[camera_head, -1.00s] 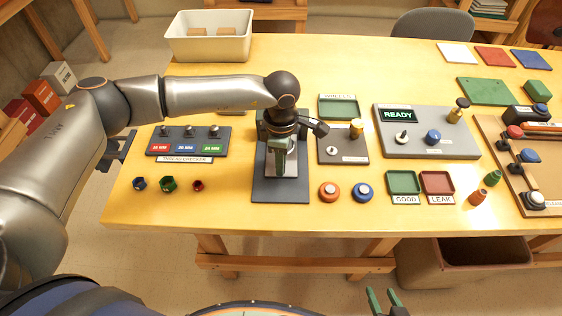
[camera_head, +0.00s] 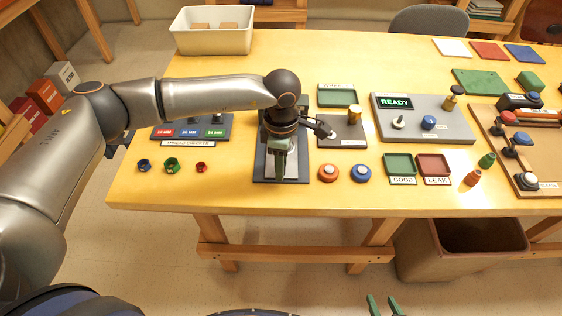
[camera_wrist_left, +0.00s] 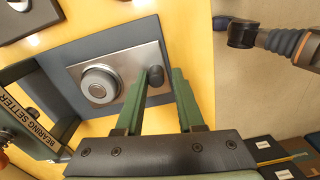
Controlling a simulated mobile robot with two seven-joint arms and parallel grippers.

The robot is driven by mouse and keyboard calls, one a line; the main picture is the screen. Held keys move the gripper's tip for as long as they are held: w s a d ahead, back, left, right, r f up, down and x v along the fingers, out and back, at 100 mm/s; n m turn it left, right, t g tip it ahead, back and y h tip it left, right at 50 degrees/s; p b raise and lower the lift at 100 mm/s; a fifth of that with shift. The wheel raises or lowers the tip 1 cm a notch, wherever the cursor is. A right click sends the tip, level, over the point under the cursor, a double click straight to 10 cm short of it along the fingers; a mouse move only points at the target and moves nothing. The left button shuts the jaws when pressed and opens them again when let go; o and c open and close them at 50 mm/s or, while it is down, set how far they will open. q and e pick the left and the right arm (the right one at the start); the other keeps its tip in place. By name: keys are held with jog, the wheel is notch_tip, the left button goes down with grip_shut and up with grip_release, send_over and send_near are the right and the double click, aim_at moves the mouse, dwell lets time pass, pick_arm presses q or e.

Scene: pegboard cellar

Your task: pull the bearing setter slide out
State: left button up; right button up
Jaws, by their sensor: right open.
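The bearing setter (camera_wrist_left: 30,118) is a dark frame on a dark base, labelled in the left wrist view. Its slide (camera_wrist_left: 127,61) is a metal plate that lies clear of the frame, near the base's end. It carries a round silver seat (camera_wrist_left: 99,84) and a small dark knob (camera_wrist_left: 155,75). My left gripper (camera_wrist_left: 161,73) has the knob between its green fingertips, with a gap showing on the knob's right; contact is unclear. In the head view my left gripper (camera_head: 280,172) partly hides the slide. My right gripper (camera_head: 383,303) is open and empty at the bottom edge.
A thread checker (camera_head: 190,130) with loose coloured nuts in front stands left of the setter. A bin (camera_head: 465,250) is below the table.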

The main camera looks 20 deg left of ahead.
pick_arm(q)
jog(key=shift+o, duration=1.3)
notch_tip(320, 180, up, 12)
jog(key=b, duration=0.1)
jog(key=shift+r, duration=0.25)
